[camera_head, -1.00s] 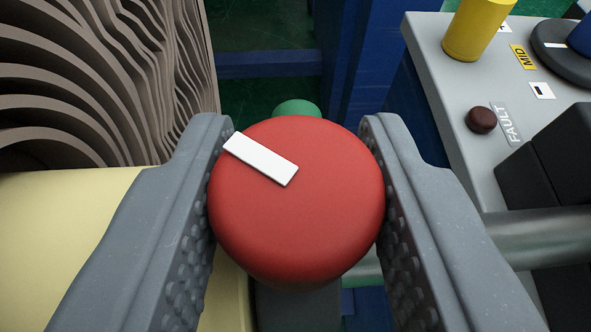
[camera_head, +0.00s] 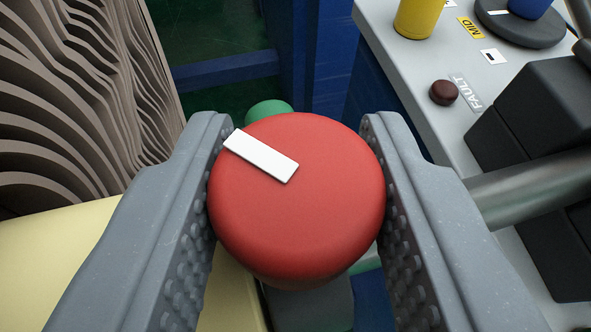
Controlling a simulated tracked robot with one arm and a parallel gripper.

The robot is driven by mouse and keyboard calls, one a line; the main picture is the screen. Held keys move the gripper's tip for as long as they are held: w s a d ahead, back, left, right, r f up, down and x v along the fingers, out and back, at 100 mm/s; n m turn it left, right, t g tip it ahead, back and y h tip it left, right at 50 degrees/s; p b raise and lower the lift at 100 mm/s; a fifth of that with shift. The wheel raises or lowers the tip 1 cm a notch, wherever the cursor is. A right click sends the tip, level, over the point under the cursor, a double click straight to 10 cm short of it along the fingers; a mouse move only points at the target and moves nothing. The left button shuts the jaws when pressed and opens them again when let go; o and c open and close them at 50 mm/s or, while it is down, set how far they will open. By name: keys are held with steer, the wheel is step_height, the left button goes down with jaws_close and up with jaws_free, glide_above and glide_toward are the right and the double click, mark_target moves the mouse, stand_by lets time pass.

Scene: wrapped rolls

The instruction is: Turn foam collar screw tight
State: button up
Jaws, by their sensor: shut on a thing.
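A red round knob (camera_head: 300,215) with a white bar mark (camera_head: 261,155) on its top fills the middle of the view. The white mark points to the upper left. My gripper (camera_head: 296,170) is shut on the red knob, with one grey finger on its left side and one on its right. Whatever lies beneath the knob is mostly hidden. A pale yellow body (camera_head: 60,250) shows at lower left, behind the left finger. No label names the collar screw.
A grey panel (camera_head: 400,70) at upper right carries a yellow cylinder (camera_head: 416,18), a dark red FAULT button (camera_head: 444,92) and a dark dial. A metal bar (camera_head: 530,187) and black blocks stand at right. Brown wavy layers (camera_head: 80,100) fill the upper left. A green round thing (camera_head: 268,112) shows behind the knob.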

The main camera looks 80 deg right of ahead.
steer(key=o, duration=1)
